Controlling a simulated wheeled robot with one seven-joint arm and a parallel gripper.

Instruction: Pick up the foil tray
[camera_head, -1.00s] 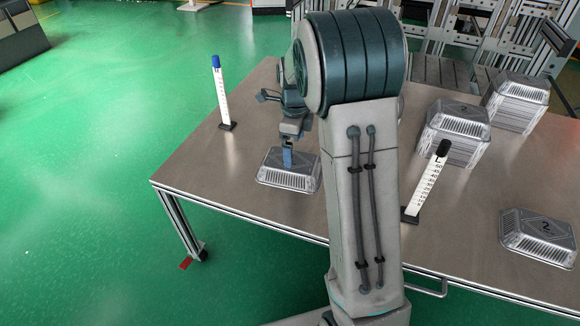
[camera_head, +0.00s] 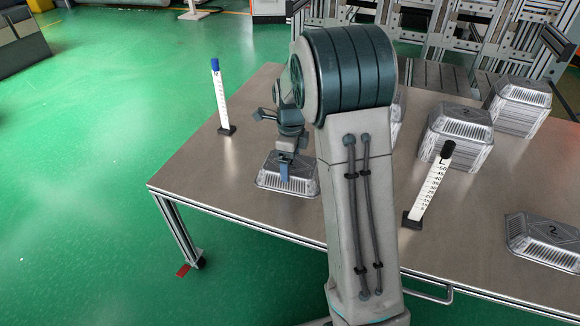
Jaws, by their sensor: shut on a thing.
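The foil tray (camera_head: 302,178) is a silver, ribbed, upside-down tray near the left front of the metal table. My gripper (camera_head: 284,178) is at the tray, its blue finger reaching down against the tray's near side. It is shut on the tray. The tray looks level and at or very close to the table top; I cannot tell whether there is a gap below it. The far finger and part of the tray's top are hidden by my gripper and wrist.
A blue-topped white height marker (camera_head: 221,100) stands left, behind the tray. A black-topped marker (camera_head: 430,190) stands right of my arm. Two tray stacks (camera_head: 460,140) (camera_head: 519,107) and a tray marked 2 (camera_head: 545,238) are to the right. My arm hides the table's middle.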

